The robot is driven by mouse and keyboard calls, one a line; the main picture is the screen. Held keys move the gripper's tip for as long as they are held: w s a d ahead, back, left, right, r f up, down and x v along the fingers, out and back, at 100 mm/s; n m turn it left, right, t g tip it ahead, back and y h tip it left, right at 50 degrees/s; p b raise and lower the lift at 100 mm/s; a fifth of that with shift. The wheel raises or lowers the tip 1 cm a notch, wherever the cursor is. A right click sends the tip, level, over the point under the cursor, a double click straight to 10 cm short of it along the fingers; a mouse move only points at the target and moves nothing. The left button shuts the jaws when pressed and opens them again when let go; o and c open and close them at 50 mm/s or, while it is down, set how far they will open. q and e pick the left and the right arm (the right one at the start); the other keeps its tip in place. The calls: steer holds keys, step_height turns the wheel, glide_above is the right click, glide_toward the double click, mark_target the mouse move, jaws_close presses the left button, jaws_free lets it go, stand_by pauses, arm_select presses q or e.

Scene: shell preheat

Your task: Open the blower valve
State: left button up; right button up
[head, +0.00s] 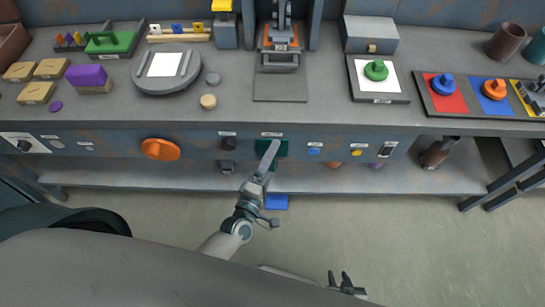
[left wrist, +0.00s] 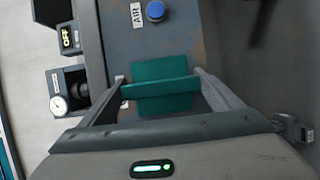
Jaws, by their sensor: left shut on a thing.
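A teal handle sits on a teal back plate (head: 283,149) on the bench's front panel. In the left wrist view the handle is a teal bar (left wrist: 160,88) standing in front of its plate (left wrist: 165,71). My left gripper (head: 270,151) reaches up to it in the head view, and in the left wrist view its two fingers (left wrist: 158,84) are shut on the bar's ends. The label above the plate is too small to read, so I cannot tell from it that this is the blower valve. My right gripper (head: 347,284) is low over the floor, open and empty.
A blue knob (left wrist: 156,11) beside an AIR label is close to the teal plate; it also shows in the head view (head: 313,151). An orange round knob (head: 160,149) is further left on the panel. A shelf (head: 390,178) runs below.

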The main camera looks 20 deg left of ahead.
arm_select(q)
steer(key=shift+f, duration=0.1)
steer(key=o, duration=0.9)
steer(key=shift+s+a+b, duration=0.3)
steer(key=shift+s+b, duration=0.2)
steer(key=shift+s, duration=2.4)
steer(key=shift+s+a+b, duration=0.35)
steer(key=shift+s+b, duration=0.15)
steer(key=shift+s, duration=2.4)
steer(key=shift+s+a+b, duration=0.3)
steer(key=shift+s+b, duration=0.2)
steer(key=shift+s, duration=2.4)
arm_select(e)
steer(key=shift+s+d+f+g+h, duration=0.2)
steer(key=shift+s+d+f+g, duration=0.35)
steer(key=shift+d+f, duration=0.15)
steer(key=shift+s+d+f+g+h, duration=0.2)
steer(key=shift+s+d+f+g, duration=0.35)
steer(key=shift+d, duration=0.2)
